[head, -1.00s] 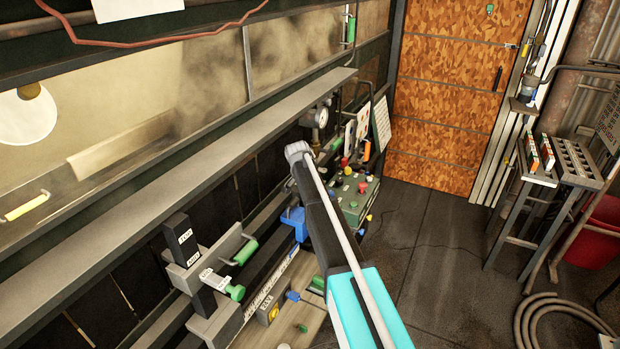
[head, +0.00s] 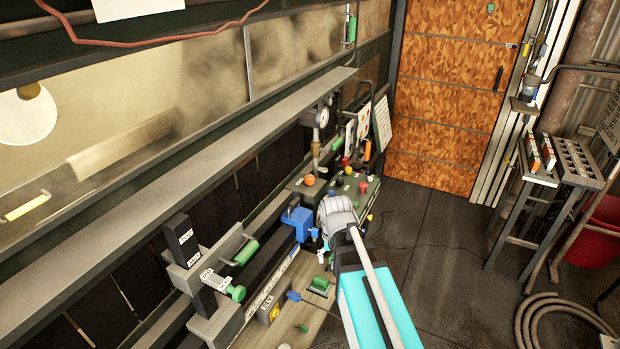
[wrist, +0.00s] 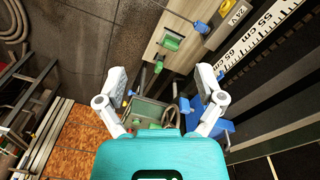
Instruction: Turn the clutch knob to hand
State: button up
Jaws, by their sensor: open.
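I cannot tell for sure which part is the clutch knob. A green knob (head: 236,292) sticks out of a grey slide block (head: 213,262) at lower left in the head view, beside small white labels too small to read. My gripper (wrist: 160,78) is open and empty in the wrist view, its two pale fingers spread wide.
A green box (head: 350,188) with several coloured knobs stands beyond my arm. A wooden board (wrist: 166,38) with a green handle (wrist: 170,43) and a ruler strip (wrist: 262,35) lie along the bench.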

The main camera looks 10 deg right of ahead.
jog(key=s+n, duration=0.2)
jog(key=s, duration=0.4)
jog(key=n+t+y+p, duration=0.15)
jog(key=t+p, duration=0.25)
jog(key=p, duration=0.9)
send_near(309, 176)
jog(key=v, duration=0.4)
jog(key=shift+f+n, duration=0.2)
jog(key=shift+n, duration=0.25)
jog(key=shift+f, duration=0.15)
jog(key=b+x, duration=1.3)
jog(key=shift+w+d+f, duration=0.1)
jog(key=shift+w+f, duration=0.1)
jog(key=shift+f, duration=0.05)
